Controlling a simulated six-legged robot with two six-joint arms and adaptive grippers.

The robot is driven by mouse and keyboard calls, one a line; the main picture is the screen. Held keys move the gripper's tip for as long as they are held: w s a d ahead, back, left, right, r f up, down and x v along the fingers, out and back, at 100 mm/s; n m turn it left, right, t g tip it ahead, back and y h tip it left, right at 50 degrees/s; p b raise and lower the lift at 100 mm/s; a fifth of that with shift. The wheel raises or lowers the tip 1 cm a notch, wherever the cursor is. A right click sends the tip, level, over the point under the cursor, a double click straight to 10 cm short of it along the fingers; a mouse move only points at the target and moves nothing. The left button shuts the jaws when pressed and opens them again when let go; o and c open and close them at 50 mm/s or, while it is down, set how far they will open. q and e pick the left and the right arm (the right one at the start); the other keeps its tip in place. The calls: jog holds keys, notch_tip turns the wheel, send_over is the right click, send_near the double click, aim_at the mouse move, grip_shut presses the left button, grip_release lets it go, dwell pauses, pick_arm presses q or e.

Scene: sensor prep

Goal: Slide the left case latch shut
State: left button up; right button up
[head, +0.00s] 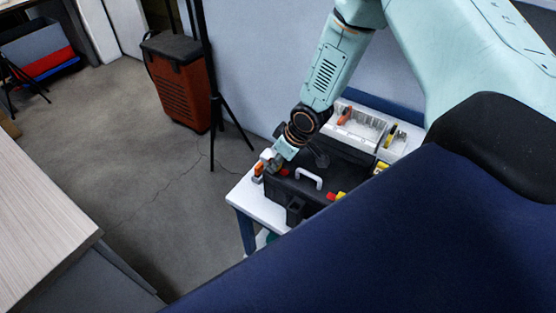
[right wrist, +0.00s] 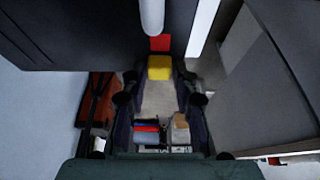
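The black case (head: 292,190) lies on a small white table, with a white handle (head: 308,178) on its side. The left latch shows as a red piece (head: 284,172) by my right gripper (head: 271,160). The other latch (head: 336,196), red and yellow, sits right of the handle. In the right wrist view, the yellow latch piece (right wrist: 159,67) and its red part (right wrist: 160,43) lie between the fingertips of my right gripper (right wrist: 159,80). The fingers are apart, and I cannot tell if either touches the latch. My left gripper is not in view.
White bins (head: 358,125) with small tools stand behind the case. An orange item (head: 258,171) is at the table's left edge. A black tripod (head: 212,100) and an orange-and-black box (head: 181,80) stand on the floor. A wooden bench (head: 40,200) is at left.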

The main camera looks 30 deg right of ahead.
grip_shut()
